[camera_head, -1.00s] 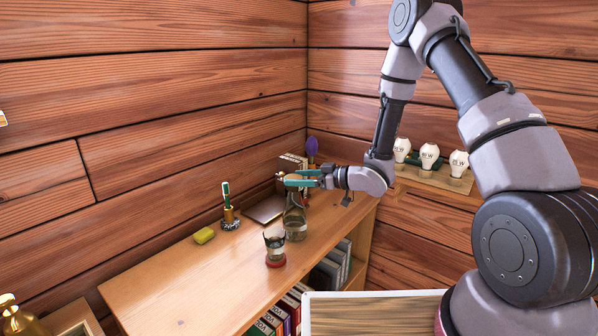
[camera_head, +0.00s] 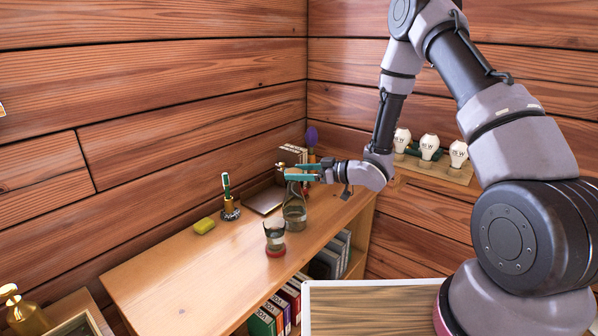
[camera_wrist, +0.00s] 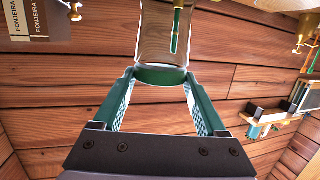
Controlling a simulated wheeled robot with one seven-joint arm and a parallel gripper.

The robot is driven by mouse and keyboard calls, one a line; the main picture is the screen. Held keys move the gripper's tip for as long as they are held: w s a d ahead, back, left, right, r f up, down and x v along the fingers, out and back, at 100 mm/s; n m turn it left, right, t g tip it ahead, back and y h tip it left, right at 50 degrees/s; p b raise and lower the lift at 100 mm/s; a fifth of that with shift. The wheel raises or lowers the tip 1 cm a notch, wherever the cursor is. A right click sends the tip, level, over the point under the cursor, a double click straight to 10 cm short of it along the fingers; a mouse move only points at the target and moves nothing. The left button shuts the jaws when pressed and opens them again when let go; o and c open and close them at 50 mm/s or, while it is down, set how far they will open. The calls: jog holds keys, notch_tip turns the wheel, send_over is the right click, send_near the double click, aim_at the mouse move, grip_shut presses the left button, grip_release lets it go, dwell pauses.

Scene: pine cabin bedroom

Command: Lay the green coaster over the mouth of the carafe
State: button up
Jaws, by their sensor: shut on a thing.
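The clear glass carafe (camera_head: 294,217) stands upright on the wooden shelf top. My gripper (camera_head: 291,173) is level, right at the top of the carafe, with its teal fingers spread to the coaster's width. In the wrist view, which looks upside down, the green coaster (camera_wrist: 160,76) sits between the fingertips, seen nearly edge-on, and my gripper (camera_wrist: 160,80) is shut on it. The carafe's glass (camera_wrist: 152,35) extends from the coaster toward the top of that view. I cannot tell whether the coaster touches the rim. In the head view the fingers mostly hide the coaster.
A glass with a red base (camera_head: 275,241) stands close in front of the carafe. A brass cup with a toothbrush (camera_head: 229,209), a yellow-green sponge (camera_head: 204,226) and a dark flat panel (camera_head: 264,200) are to the left. The shelf's front left (camera_head: 185,280) is clear.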

jog(key=shift+f, duration=0.15)
jog(key=o, duration=1.3)
jog(key=v, duration=1.1)
jog(key=w+d+r+m+t+h, duration=0.4)
jog(key=w+d+r+h, duration=0.3)
jog(key=d+r, duration=0.15)
jog(key=s+d+r+m+h, duration=0.3)
jog(key=d+r+m+h, duration=0.25)
jog(key=d+r, duration=0.5)
jog(key=s+d+r+m+h, duration=0.1)
jog(key=s+r+m+h, duration=0.25)
jog(key=s+r, duration=0.45)
jog(key=s+a+r+m+g+y, duration=0.1)
jog(key=s, duration=0.5)
jog(key=s+a+r+m+g+y, duration=0.1)
jog(key=s+a+m, duration=0.1)
jog(key=s, duration=0.4)
jog(key=s+a+r+m+g+y, duration=0.1)
jog(key=s, duration=0.5)
jog(key=shift+a+r, duration=0.1)
jog(key=shift+a, duration=0.05)
